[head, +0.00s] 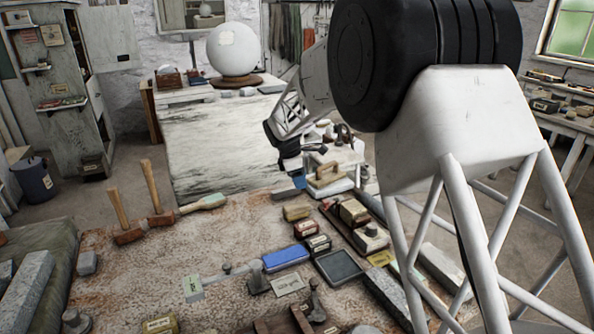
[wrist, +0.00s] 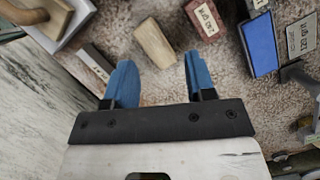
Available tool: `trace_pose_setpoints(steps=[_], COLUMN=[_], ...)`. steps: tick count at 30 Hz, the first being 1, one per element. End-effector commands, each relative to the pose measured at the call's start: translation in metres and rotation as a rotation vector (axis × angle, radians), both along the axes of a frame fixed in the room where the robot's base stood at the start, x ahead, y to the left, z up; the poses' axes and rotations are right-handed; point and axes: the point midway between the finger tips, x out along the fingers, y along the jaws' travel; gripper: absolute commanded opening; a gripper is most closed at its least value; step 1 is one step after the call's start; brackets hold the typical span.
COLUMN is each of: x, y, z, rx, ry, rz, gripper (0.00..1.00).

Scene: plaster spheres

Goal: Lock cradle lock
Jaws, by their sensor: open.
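A large white plaster sphere (head: 234,48) rests on a round brown wooden base (head: 250,82) on the white bench at the back. No lock on this base can be made out at this size. My gripper (head: 296,176) hangs past the far edge of the speckled worktable, well below and right of the sphere. In the wrist view my gripper (wrist: 160,80) has its two blue fingertips wide apart with nothing between them. A tan block (wrist: 154,43) lies on the worktable beyond the gap between the fingertips.
The worktable (head: 150,270) carries mallets (head: 130,237), a blue block (head: 285,258), a red grit block (wrist: 205,18) and several small blocks. A grey cabinet (head: 60,90) stands at the left. Floor shows between cabinet and worktable.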

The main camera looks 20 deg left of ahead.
Motion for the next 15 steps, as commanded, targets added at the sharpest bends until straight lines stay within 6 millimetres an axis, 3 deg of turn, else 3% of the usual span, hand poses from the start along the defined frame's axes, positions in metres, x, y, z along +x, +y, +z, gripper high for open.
trace_pose_setpoints(steps=[6, 15], x=[-0.002, -0.003], y=[0.006, 0.009], z=[0.021, 0.031], rx=[0.000, 0.000], ry=[0.000, 0.000], rz=[0.000, 0.000], gripper=[0.50, 0.50])
